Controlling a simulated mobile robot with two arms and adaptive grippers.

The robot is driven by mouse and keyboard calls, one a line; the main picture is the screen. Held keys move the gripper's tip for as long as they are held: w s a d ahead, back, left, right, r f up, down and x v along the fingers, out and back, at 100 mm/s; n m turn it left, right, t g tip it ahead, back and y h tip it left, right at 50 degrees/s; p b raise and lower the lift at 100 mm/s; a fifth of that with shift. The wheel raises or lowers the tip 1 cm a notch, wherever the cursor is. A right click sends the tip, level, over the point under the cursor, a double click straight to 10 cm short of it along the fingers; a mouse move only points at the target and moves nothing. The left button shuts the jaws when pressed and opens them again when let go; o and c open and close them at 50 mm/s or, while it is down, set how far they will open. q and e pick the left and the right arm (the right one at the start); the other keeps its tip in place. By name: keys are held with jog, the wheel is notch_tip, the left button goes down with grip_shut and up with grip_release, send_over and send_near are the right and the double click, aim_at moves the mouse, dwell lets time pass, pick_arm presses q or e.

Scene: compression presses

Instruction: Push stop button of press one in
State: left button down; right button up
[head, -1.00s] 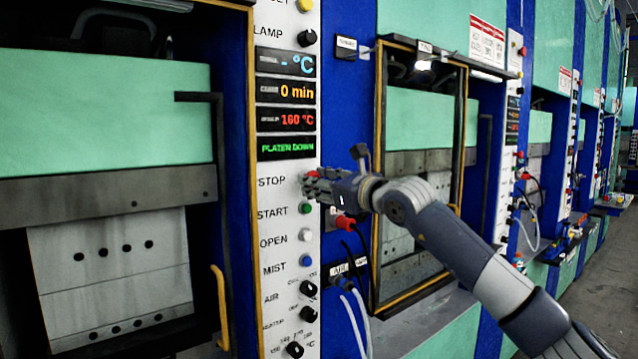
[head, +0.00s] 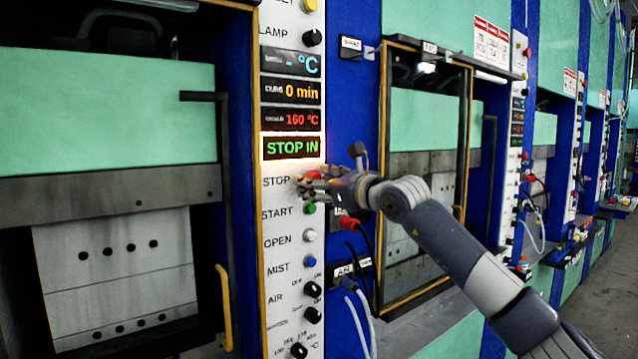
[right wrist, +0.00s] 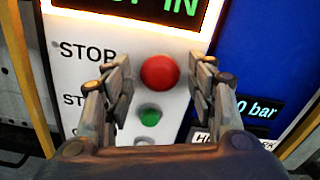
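The red stop button (right wrist: 160,72) shows clearly in the right wrist view, beside the word STOP on the white panel of the near press. In the head view the stop button (head: 313,174) is partly hidden by my right gripper (head: 312,185). My right gripper (right wrist: 160,90) is open, with its fingers on either side of the button and nothing between them but the panel. Whether it touches the button cannot be told. The display (head: 292,147) above it is lit and reads STOP IN in green. My left gripper is not in view.
Below are the green start button (head: 309,209), white open button (head: 308,235), blue mist button (head: 310,261) and black knobs. A red connector with a black cable (head: 350,223) is beside the panel. An open-fronted press (head: 125,190) stands left; more presses line the right.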

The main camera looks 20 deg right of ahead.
jog(key=v, duration=1.2)
dwell(0.4)
